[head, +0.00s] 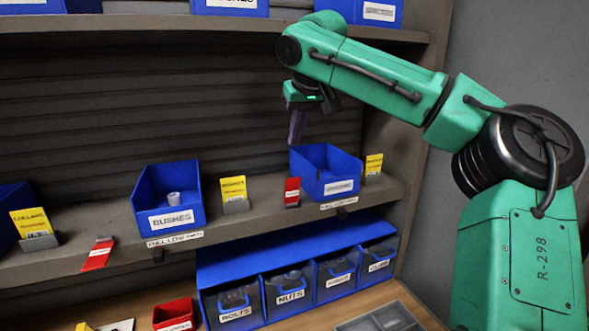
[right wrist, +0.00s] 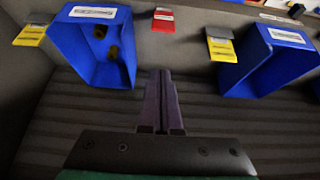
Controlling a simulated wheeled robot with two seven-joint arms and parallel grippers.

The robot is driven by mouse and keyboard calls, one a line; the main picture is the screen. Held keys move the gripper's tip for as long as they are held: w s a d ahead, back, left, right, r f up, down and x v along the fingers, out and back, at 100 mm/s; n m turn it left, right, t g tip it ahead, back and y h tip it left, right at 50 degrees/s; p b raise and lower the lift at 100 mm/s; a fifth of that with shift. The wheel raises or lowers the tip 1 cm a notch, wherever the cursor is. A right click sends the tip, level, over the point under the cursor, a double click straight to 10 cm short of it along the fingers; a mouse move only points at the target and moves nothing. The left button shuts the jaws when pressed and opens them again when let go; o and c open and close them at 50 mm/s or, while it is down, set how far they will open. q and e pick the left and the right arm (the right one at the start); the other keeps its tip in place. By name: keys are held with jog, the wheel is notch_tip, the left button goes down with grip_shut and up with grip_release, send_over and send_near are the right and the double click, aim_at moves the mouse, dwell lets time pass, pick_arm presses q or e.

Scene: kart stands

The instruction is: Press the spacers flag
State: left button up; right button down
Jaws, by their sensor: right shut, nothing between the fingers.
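Two red flags stand at the shelf's front edge. One flag (head: 292,192) is upright, just left of the right blue bin (head: 345,185), whose label I cannot read for certain; this flag also shows in the right wrist view (right wrist: 163,20). The other flag (head: 98,254) leans over, left of the bushes bin (head: 178,221). I cannot read which flag is for spacers. My right gripper (head: 296,126) is shut and empty, pointing down above the back left of the right bin. Its closed fingers (right wrist: 161,95) point towards the upright flag, apart from it. My left gripper is out of view.
Yellow cards (head: 233,190) (head: 373,165) stand beside the bins. An upper shelf (head: 150,22) holds more blue bins above my right arm. Below are labelled blue bins (head: 290,293), a red tray (head: 174,315) and a grey tray (head: 380,320).

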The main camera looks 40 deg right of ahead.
aim_at(294, 181)
jog(key=w+d+r+p+x, duration=0.1)
jog(key=p+x, duration=0.1)
jog(key=x, duration=0.9)
jog(key=s, duration=0.1)
jog(key=s+a, duration=0.2)
jog(key=s, duration=0.1)
jog(key=shift+s+f+p, duration=0.1)
jog(key=shift+f+p, duration=0.25)
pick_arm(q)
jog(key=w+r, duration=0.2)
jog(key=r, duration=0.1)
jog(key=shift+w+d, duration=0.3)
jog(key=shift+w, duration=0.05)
pick_arm(e)
jog(key=shift+f, duration=0.1)
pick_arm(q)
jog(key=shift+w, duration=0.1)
